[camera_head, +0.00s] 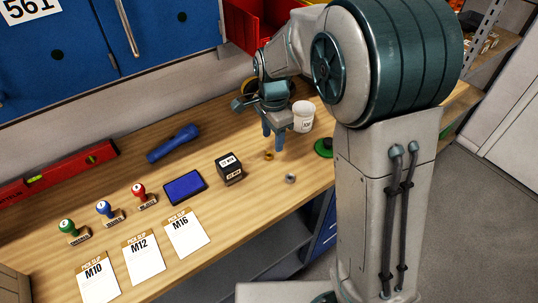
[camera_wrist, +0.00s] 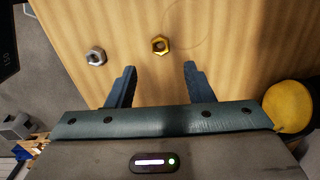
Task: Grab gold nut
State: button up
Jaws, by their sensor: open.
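The gold nut (camera_wrist: 160,45) lies on the wooden bench in the wrist view, ahead of and between my fingertips, and apart from them. It also shows in the head view as a small gold spot (camera_head: 269,155). My gripper (camera_wrist: 158,68) is open with nothing between its blue fingers. In the head view my gripper (camera_head: 273,143) points down over the bench, just beside the gold nut. A silver nut (camera_wrist: 96,56) lies to the left of the gold nut in the wrist view, and in the head view it is nearer the bench's front edge (camera_head: 290,178).
On the bench (camera_head: 235,218) are a black block (camera_head: 230,168), a blue ink pad (camera_head: 185,187), several stamps, pick slips (camera_head: 187,232), a blue flashlight (camera_head: 174,143) and a red level (camera_head: 60,172). A white cup (camera_head: 303,116) and green disc (camera_head: 324,148) stand right of my gripper.

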aim_at(270, 154)
jog(key=shift+s+a+f+p, duration=0.1)
jog(key=shift+a+f+p, duration=0.15)
jog(key=shift+f, duration=1.05)
jog(key=shift+a+f+p, duration=0.1)
jog(key=shift+f+p, duration=0.15)
jog(key=shift+f, duration=1.05)
grip_shut()
